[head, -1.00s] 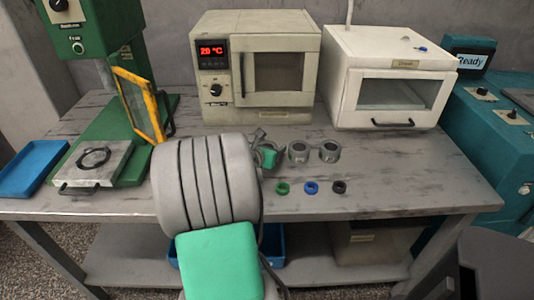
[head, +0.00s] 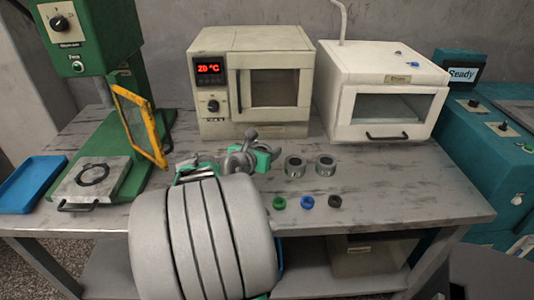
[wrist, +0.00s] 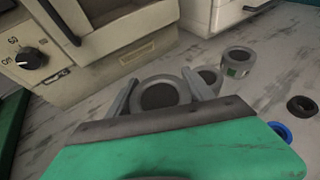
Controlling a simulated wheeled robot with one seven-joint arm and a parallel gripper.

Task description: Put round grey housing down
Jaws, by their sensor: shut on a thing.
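The round grey housing (wrist: 160,95) is a ring-like part with a dark round opening, seen from above in the wrist view. My gripper (wrist: 161,94) has one grey finger on each side of it and is shut on it. In the head view my gripper (head: 241,163) is over the workbench, left of two grey ring parts; my large arm link hides much of the area in front. The housing is hard to make out there among the grey and green parts. I cannot tell whether its underside touches the bench.
Two grey rings (head: 295,166) (head: 325,165) stand close to the right of my gripper. Green (head: 279,203), blue (head: 307,202) and black (head: 335,201) small rings lie before them. The oven (head: 252,85) is behind; the green press (head: 90,60) is left. Bench right of the rings is clear.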

